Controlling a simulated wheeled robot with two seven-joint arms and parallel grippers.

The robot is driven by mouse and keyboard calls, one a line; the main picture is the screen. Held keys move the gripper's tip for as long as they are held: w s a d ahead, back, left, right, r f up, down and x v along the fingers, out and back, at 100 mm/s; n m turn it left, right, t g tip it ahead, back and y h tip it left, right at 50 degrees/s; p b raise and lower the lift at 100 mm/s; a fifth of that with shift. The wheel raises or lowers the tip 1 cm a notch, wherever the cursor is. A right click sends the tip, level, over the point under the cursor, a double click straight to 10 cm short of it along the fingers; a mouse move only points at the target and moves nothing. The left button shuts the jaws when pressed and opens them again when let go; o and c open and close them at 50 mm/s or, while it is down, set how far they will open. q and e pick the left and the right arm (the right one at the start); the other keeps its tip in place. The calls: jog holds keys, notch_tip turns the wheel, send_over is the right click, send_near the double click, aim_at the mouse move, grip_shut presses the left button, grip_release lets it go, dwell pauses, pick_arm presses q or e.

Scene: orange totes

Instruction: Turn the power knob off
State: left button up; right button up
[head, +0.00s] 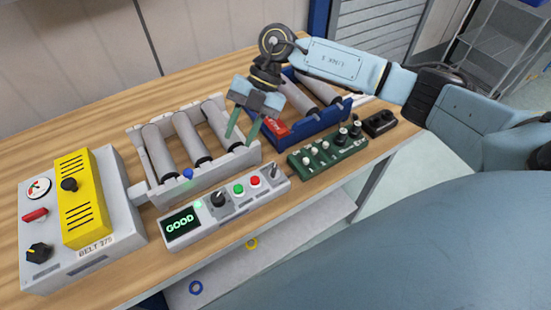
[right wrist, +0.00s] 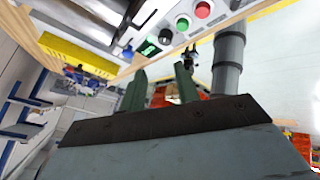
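Several black knobs show in the head view, and I cannot read which is the power knob. One knob (head: 218,200) is on the white control panel (head: 255,205), beside a screen reading GOOD. Another black knob (head: 39,253) is at the front left of the grey BELT box (head: 110,225), and a third (head: 69,184) is on its yellow cover. My right gripper (head: 241,138) is open and empty, fingers pointing down above the right end of the grey roller conveyor, behind the panel. In the right wrist view, its fingers (right wrist: 160,80) are apart, with the panel beyond. My left gripper is not in view.
The panel also has a green button (head: 239,189), a red button (head: 255,181) and a small lever. A green switch box (head: 328,155) and a blue-framed roller unit (head: 305,118) stand to the right. The wooden table (head: 100,108) is clear behind the conveyor.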

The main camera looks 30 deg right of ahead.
aim_at(275, 165)
jog(key=d+m+h, duration=0.2)
jog(key=d+h, duration=0.2)
jog(key=d, duration=0.6)
jog(key=shift+g, duration=0.4)
jog(key=p+x, duration=0.1)
jog(key=x, duration=1.1)
jog(key=shift+f, duration=0.3)
grip_shut()
